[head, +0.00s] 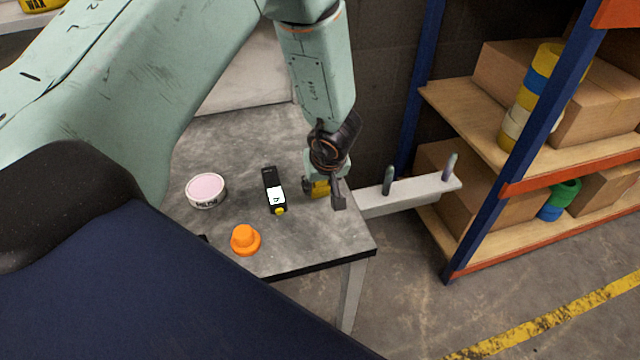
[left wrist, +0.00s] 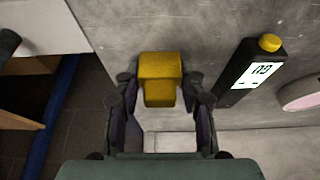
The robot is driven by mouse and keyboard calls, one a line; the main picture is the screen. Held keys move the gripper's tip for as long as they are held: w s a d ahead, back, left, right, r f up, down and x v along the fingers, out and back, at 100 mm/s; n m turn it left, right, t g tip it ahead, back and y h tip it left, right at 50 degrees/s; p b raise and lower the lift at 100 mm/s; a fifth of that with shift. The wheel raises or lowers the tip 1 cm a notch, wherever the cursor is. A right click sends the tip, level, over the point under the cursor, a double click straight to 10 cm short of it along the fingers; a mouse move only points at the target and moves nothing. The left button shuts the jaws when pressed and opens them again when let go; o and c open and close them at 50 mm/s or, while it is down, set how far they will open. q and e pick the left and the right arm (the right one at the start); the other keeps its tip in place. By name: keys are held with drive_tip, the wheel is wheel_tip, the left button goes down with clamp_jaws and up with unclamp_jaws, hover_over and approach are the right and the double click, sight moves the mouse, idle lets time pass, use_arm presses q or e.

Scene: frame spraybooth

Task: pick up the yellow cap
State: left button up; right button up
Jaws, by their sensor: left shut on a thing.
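The yellow cap (left wrist: 160,72) sits between the two fingers of my left gripper (left wrist: 163,92) in the left wrist view, with the fingers against its sides. In the head view the yellow cap (head: 319,188) shows partly behind my left gripper (head: 328,192), near the right edge of the grey table (head: 225,140). My left gripper is shut on the cap. I cannot tell whether the cap is resting on the table or lifted slightly. My right gripper is not in view.
A black meter with a yellow knob (head: 268,178) lies left of the cap. A pink-topped tin (head: 206,188) and an orange stepped piece (head: 245,240) stand farther left. A pale rail with upright pegs (head: 410,194) is beside the table's right edge. Shelving with boxes (head: 590,100) stands right.

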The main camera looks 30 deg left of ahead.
use_arm(q)
drive_tip(key=shift+r, duration=0.1)
drive_tip(key=shift+c, duration=0.2)
wheel_tip(320, 180, up, 28)
drive_tip(key=p, duration=1.9)
drive_tip(key=shift+p, duration=0.4)
